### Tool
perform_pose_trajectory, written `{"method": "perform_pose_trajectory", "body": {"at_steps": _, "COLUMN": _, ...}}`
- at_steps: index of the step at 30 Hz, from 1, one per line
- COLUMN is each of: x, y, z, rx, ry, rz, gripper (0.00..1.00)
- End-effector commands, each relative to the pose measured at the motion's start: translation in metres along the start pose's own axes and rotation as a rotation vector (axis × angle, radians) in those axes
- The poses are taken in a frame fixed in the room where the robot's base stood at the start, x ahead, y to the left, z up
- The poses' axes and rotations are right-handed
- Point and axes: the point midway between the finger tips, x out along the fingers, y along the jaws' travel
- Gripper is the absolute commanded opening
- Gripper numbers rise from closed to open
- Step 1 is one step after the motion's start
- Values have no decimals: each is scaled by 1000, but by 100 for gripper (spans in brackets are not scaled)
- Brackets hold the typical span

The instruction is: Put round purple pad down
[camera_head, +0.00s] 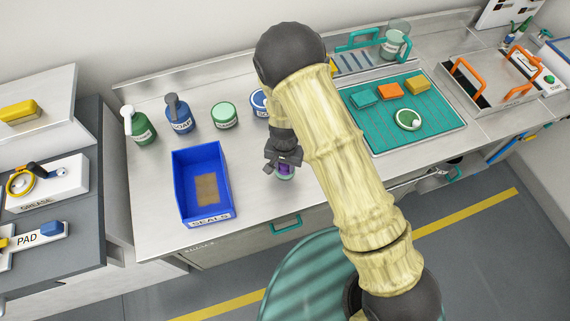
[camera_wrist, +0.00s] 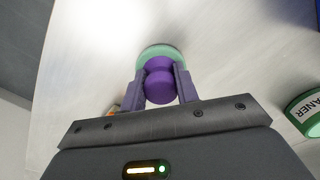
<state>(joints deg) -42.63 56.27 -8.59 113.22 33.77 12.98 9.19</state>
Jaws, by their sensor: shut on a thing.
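The round purple pad (camera_head: 286,171) shows in the head view under my gripper (camera_head: 285,160), beside the right side of the blue SEALS bin. In the wrist view my gripper (camera_wrist: 161,88) is shut on the purple knob of the pad (camera_wrist: 160,66), one finger on each side. A pale green round rim shows beyond the purple part. The pad is over the bare steel counter (camera_head: 255,195). I cannot tell whether its underside touches the counter. My fingers and wrist hide part of it in the head view.
The blue SEALS bin (camera_head: 187,190) holds a brown piece. A green jar (camera_head: 224,115), a blue SOAP bottle (camera_head: 181,113) and a green bottle (camera_head: 139,124) stand behind. A teal mat (camera_head: 380,130) with sponges lies right. The counter's front edge is close to the pad.

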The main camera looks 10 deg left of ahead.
Motion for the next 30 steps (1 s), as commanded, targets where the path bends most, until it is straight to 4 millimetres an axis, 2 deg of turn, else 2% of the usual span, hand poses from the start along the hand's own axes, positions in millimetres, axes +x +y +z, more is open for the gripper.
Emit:
{"method": "perform_pose_trajectory", "body": {"at_steps": 2, "x": 3, "y": 0, "z": 0, "rx": 1, "ry": 0, "rz": 0, "gripper": 0}}
{"method": "perform_pose_trajectory", "body": {"at_steps": 3, "x": 2, "y": 0, "z": 0, "rx": 1, "ry": 0, "rz": 0, "gripper": 36}}
{"method": "perform_pose_trajectory", "body": {"at_steps": 6, "x": 2, "y": 1, "z": 0, "rx": 2, "ry": 0, "rz": 0, "gripper": 52}}
{"method": "perform_pose_trajectory", "body": {"at_steps": 17, "x": -4, "y": 1, "z": -1, "rx": 1, "ry": 1, "rz": 0, "gripper": 52}}
{"method": "perform_pose_trajectory", "body": {"at_steps": 23, "x": -30, "y": 0, "z": -1, "rx": -1, "ry": 3, "rz": -2, "gripper": 52}}
{"method": "perform_pose_trajectory", "body": {"at_steps": 30, "x": -76, "y": 0, "z": -1, "rx": 0, "ry": 4, "rz": -3, "gripper": 52}}
